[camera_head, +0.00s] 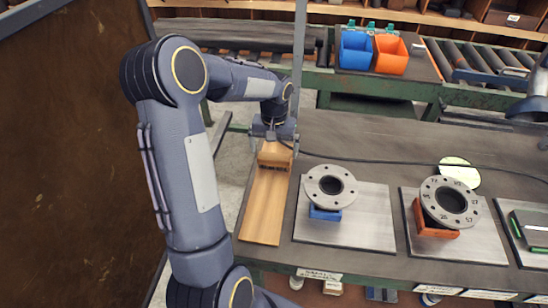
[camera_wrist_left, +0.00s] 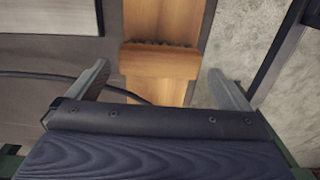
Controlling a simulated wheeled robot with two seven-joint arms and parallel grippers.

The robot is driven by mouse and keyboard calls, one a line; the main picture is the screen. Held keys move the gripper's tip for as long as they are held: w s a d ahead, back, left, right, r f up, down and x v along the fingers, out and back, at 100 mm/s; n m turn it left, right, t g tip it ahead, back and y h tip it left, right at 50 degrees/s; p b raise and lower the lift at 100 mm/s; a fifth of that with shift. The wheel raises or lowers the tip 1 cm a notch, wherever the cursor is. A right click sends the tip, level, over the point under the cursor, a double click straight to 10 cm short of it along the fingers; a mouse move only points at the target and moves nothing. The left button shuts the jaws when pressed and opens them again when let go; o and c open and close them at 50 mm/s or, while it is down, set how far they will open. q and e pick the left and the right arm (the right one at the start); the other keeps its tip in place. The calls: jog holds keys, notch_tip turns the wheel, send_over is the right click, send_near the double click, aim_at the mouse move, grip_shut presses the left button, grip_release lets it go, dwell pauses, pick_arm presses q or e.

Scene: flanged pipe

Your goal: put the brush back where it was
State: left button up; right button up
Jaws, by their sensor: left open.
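The wooden brush (camera_head: 274,154) is at the far end of a long light wooden board (camera_head: 264,208) in the head view. In the left wrist view the brush (camera_wrist_left: 160,62) lies across the board (camera_wrist_left: 162,20), with dark bristles along its upper edge. My left gripper (camera_head: 273,138) is at the brush. In the wrist view its two fingers (camera_wrist_left: 162,78) are spread wide, one on each side of the brush, with visible gaps to it. Whether the brush touches the board is hard to tell.
Right of the board, metal plates (camera_head: 322,239) carry a flange (camera_head: 331,187) on a blue block and another flange (camera_head: 450,203) on an orange block. A black cable (camera_head: 380,160) crosses the bench. Blue (camera_head: 355,50) and orange (camera_head: 391,54) bins stand behind.

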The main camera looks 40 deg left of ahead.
aim_at(274, 157)
pick_arm(q)
notch_tip(274, 157, up, 7)
dwell(0.3)
dwell(0.5)
